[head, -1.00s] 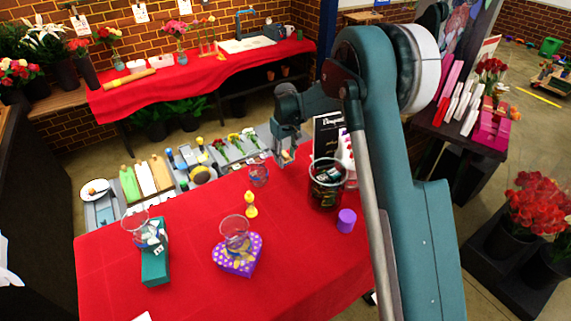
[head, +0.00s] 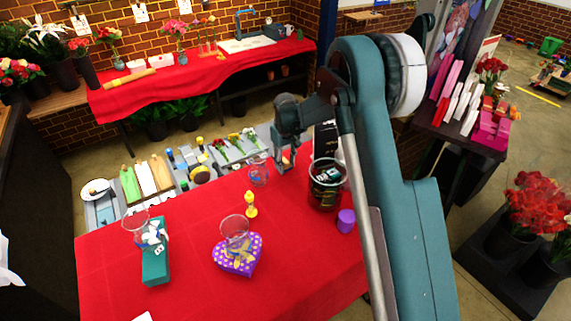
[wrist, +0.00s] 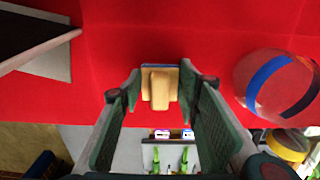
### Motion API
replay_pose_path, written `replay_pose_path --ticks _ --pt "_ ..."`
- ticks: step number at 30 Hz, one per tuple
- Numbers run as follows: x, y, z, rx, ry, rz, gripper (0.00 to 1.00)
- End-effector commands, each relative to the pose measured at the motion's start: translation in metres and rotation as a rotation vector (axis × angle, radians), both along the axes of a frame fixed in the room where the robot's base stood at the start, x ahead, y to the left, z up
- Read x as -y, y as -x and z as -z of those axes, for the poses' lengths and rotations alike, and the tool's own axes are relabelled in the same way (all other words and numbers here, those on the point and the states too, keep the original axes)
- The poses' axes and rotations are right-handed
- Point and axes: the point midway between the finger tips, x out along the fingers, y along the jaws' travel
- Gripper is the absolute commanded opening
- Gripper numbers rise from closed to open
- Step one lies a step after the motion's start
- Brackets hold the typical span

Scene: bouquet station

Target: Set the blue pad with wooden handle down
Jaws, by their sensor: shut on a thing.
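My gripper (head: 286,164) is over the back edge of the red table in the head view, pointing down. In the wrist view its two green fingers (wrist: 151,92) are shut on the wooden handle of the blue pad (wrist: 160,87). The handle is pale tan, and only a thin blue edge of the pad shows beyond it. Red cloth lies around and behind the pad. I cannot tell whether the pad touches the cloth. In the head view the pad is mostly hidden by the gripper.
A clear glass with a blue band (wrist: 278,84) stands close beside the gripper; it also shows in the head view (head: 258,174). A dark sign (head: 325,136) and a dark jar (head: 327,184) are on the other side. The grey tool counter (head: 212,178) lies behind the red table (head: 190,290).

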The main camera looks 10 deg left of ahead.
Motion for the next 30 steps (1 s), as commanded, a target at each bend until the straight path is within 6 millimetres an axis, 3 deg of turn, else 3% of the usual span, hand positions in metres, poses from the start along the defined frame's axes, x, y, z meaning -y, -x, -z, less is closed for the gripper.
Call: replay_pose_path --ticks 8,9,12,23,30 --pt "0.0 0.0 0.004 0.0 0.0 0.0 0.21" --pt "0.0 0.0 0.003 0.0 0.0 0.0 0.38" --pt "0.0 0.0 0.003 0.0 0.0 0.0 0.48" --pt "0.0 0.0 0.002 0.0 0.0 0.0 0.48" --pt "0.0 0.0 -0.008 0.0 0.0 0.0 0.48"
